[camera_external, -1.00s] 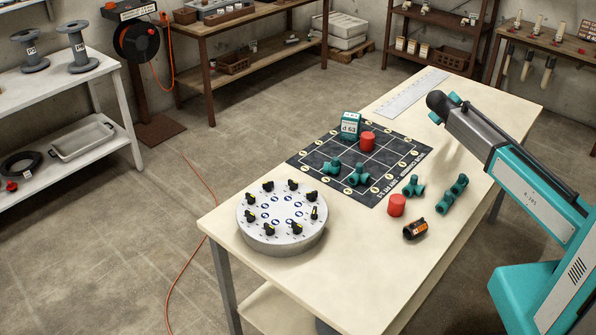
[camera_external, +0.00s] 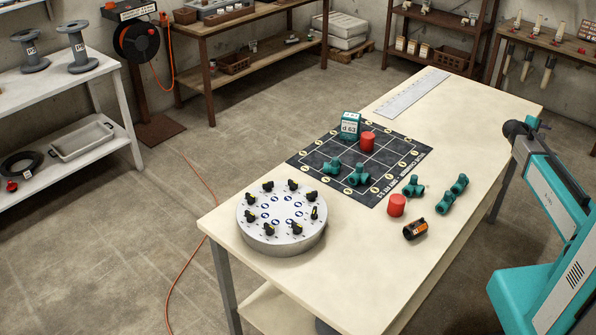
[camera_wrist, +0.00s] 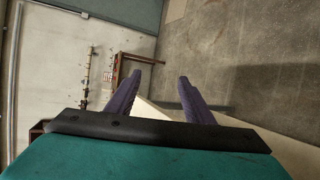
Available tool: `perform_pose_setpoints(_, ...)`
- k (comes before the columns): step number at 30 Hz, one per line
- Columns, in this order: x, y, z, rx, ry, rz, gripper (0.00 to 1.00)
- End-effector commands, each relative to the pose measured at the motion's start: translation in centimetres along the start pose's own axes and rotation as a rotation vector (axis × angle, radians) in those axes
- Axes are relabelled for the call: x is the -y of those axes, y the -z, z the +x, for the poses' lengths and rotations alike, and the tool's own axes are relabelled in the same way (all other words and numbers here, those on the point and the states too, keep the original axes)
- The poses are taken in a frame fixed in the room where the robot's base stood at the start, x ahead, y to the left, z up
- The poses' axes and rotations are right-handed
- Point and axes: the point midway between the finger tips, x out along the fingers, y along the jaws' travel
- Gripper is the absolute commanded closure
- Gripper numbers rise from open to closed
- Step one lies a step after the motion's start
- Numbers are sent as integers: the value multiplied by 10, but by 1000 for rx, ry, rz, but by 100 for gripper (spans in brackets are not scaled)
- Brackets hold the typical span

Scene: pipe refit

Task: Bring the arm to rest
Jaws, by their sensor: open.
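My arm (camera_external: 560,190) stands folded at the right side of the external view, beside the table's right edge. In the wrist view my gripper (camera_wrist: 155,88) shows two dark purple fingers spread apart with nothing between them. In the external view the wrist end is at the table's far right corner, and its fingers are mostly hidden. The table (camera_external: 350,270) bears a dark grid mat (camera_external: 310,158), red cylinders (camera_external: 397,205), teal pipe fittings (camera_external: 413,186) and a teal block labelled d.63 (camera_external: 351,124). None of these touches my gripper.
A round grey dial plate (camera_external: 281,240) with several black knobs sits at the table's near left. A black-and-orange part (camera_external: 415,229) lies near the front right edge. A ruler (camera_external: 412,93) lies at the far end. Shelves (camera_external: 440,40) stand along the walls.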

Motion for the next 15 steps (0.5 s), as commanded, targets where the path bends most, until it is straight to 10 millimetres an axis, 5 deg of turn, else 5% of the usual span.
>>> perform_pose_setpoints(15,203,-76,43,205,325,-153,52)
